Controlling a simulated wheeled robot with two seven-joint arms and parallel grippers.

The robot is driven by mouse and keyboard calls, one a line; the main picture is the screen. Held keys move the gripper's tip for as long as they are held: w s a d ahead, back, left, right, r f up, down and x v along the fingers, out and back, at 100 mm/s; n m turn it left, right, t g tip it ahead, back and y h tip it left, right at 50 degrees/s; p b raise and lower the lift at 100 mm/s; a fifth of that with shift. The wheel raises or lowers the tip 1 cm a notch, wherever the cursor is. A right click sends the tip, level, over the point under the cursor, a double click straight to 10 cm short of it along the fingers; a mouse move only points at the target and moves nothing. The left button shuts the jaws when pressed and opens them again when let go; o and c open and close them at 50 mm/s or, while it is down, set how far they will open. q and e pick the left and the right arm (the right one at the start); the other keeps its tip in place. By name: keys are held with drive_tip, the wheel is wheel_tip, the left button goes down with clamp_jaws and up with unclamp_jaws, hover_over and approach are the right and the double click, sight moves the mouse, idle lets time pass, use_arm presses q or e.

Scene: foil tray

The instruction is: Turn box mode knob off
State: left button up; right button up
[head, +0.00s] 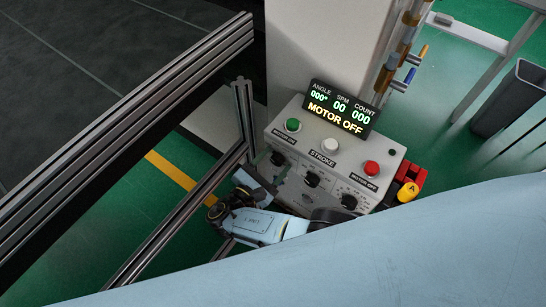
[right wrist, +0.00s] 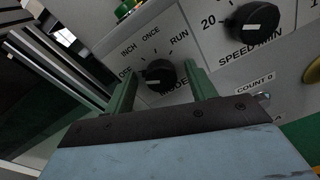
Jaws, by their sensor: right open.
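The control box (head: 330,165) has a display reading MOTOR OFF and a row of black knobs. The mode knob (head: 277,158) is the leftmost. In the head view the right gripper (head: 272,168) is at the box's left front. My left gripper is not in view.
The speed knob (right wrist: 257,20) is close to the right of the mode knob. The box also has green (head: 292,125), white (head: 330,145) and red (head: 371,168) buttons. A metal rail frame (head: 130,100) stands at left. A grey bin (head: 508,98) is at far right.

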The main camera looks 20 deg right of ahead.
wheel_tip(320, 180, up, 10)
drive_tip(key=p, duration=0.5)
drive_tip(key=shift+f, duration=0.1)
idle(0.4)
